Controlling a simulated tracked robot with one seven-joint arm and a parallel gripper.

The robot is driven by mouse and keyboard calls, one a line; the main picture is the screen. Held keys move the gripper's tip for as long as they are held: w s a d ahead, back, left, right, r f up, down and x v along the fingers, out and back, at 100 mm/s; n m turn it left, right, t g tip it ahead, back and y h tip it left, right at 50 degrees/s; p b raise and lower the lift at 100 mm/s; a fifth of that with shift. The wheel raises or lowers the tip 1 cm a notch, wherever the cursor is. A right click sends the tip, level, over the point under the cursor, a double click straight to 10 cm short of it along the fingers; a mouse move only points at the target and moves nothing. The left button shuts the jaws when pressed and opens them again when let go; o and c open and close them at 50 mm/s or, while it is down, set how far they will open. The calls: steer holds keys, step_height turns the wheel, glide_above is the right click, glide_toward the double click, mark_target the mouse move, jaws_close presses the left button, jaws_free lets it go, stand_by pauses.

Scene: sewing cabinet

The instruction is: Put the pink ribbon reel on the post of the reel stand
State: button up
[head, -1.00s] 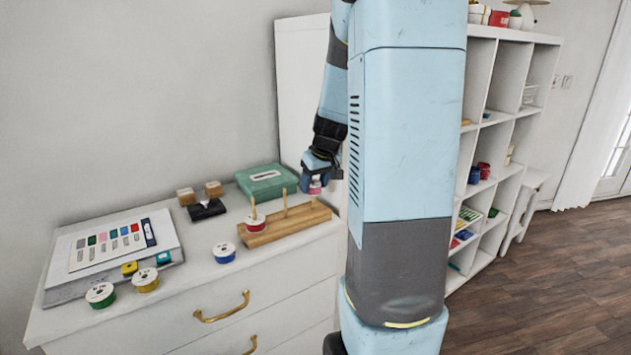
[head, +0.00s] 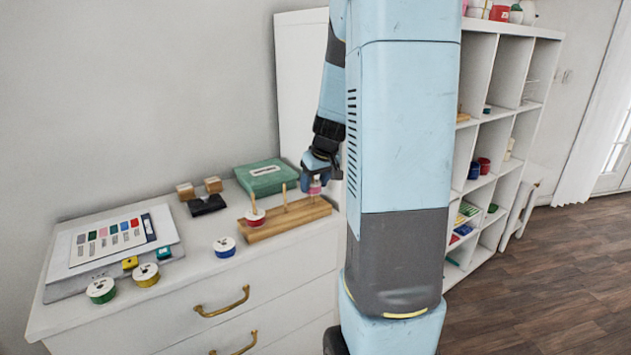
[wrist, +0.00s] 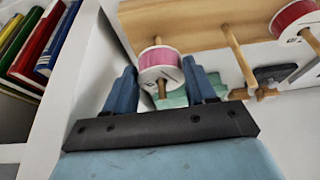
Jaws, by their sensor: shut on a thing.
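The pink ribbon reel (wrist: 161,72) is held between the fingers of my gripper (wrist: 165,90). It also shows under my gripper (head: 317,178) in the head view, where the reel (head: 315,188) is small and partly covered. The wooden reel stand (head: 270,226) lies on the cabinet top, with its base at the top of the wrist view (wrist: 180,22). In the wrist view the right-hand post appears to pass through the pink reel, with wood showing on both sides of it. The reel looks partway along that post, apart from the base. The middle post (head: 284,197) is bare.
A red reel (head: 255,217) sits on the stand's left post. Blue (head: 225,247), yellow (head: 146,275) and green (head: 101,290) reels lie on the cabinet top. A green box (head: 266,178) is behind the stand. A white shelf unit (head: 500,130) stands at the right.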

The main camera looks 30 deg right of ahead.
steer(key=o, duration=1.1)
steer(key=v, duration=1.3)
steer(key=shift+s+r, duration=0.2)
steer(key=shift+r, duration=0.05)
steer(key=shift+t, duration=0.6)
steer(key=shift+s+a+r, duration=0.35)
steer(key=shift+s+a, duration=2.75)
steer(key=shift+s, duration=0.1)
steer(key=shift+s+a+r, duration=0.35)
steer(key=shift+s+a, duration=2.75)
steer(key=shift+s, duration=0.15)
steer(key=shift+s+a+r, duration=0.3)
steer(key=shift+s+a, duration=2.8)
steer(key=shift+s, duration=0.1)
